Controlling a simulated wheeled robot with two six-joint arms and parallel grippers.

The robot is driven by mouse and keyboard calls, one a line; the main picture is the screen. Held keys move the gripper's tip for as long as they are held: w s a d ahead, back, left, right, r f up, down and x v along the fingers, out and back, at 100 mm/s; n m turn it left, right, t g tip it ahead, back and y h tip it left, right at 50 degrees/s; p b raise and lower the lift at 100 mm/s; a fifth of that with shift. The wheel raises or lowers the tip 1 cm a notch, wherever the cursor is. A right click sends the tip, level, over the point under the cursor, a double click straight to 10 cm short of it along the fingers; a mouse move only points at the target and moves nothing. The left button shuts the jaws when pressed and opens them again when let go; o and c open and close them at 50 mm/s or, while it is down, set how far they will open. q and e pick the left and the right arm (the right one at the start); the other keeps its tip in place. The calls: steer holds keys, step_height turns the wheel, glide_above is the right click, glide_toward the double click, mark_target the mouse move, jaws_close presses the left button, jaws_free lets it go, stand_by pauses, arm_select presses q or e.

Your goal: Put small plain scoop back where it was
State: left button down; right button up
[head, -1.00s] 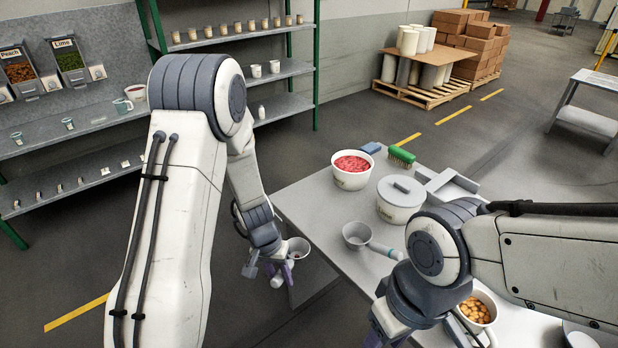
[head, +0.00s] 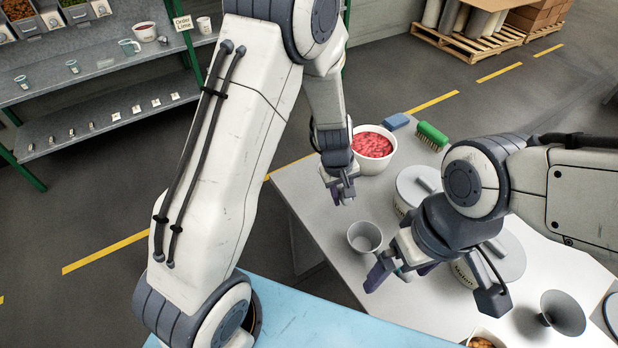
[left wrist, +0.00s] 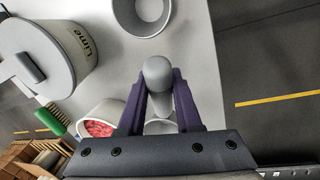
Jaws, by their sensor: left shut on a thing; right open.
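My left gripper (head: 342,192) is above the far left part of the worktable, just in front of the bowl of red candy (head: 372,146). In the left wrist view its purple fingers are shut on the rounded grey handle of the small plain scoop (left wrist: 158,72). A pale rim shows low between the fingers; I cannot tell whether it belongs to this scoop. In the head view the held scoop is hidden.
Lidded tubs (head: 412,187) stand right of the scoop on the table, one marked Lime in the left wrist view (left wrist: 45,58). A blue sponge (head: 396,121) and green brush (head: 432,134) lie behind. A grey funnel (head: 561,312) is front right. Shelves (head: 100,75) stand left.

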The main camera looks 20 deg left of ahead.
arm_select(q)
steer(key=w+d+r+n, duration=0.1)
steer(key=d+r+n, duration=0.25)
steer(key=d, duration=0.25)
steer(key=shift+t+y, duration=0.3)
steer(key=shift+w+a+f+p, duration=0.15)
steer(key=shift+w+a+f, duration=0.7)
steer(key=shift+a+f, duration=1)
steer(key=shift+w+a+f+p, duration=0.1)
steer(key=shift+w+a+f, duration=0.75)
steer(key=shift+a+f, duration=1)
steer(key=shift+w+a+f+p, duration=0.15)
steer(key=shift+w+a+f, duration=0.7)
steer(key=shift+a+f, duration=1)
steer(key=shift+d+f, duration=0.2)
steer(key=shift+f, duration=0.05)
steer(key=shift+f, duration=0.2)
steer(key=c, duration=0.6)
jaws_free()
steer(key=shift+r, duration=0.1)
